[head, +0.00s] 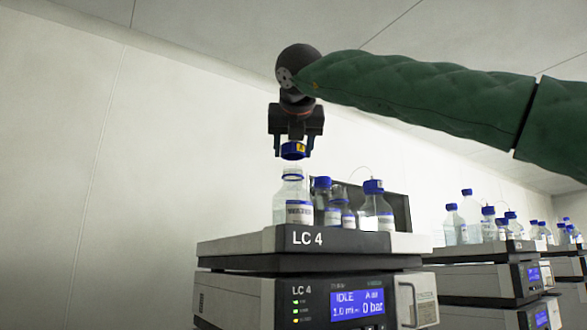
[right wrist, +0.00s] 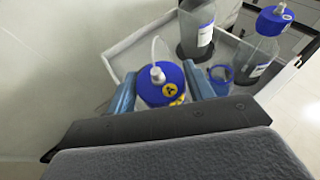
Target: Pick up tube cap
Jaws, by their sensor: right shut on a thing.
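The tube cap (head: 293,151) is blue with a yellow label. In the right wrist view, the cap (right wrist: 157,77) has a pale fitting and a thin tube on top. My right gripper (head: 294,146) points down and is shut on the cap, with a blue finger on each side of it in the right wrist view (right wrist: 161,90). In the head view the cap is just above a clear, uncapped bottle (head: 292,188) with a blue ring at its neck; a small gap shows between them. My left gripper is out of view.
The bottle stands in a grey tray (head: 267,241) on the LC 4 instrument (head: 310,300). Close on its right are more bottles, including a blue-capped one (head: 374,205). Further instruments with bottles (head: 465,222) stand at right. The wall side at left is clear.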

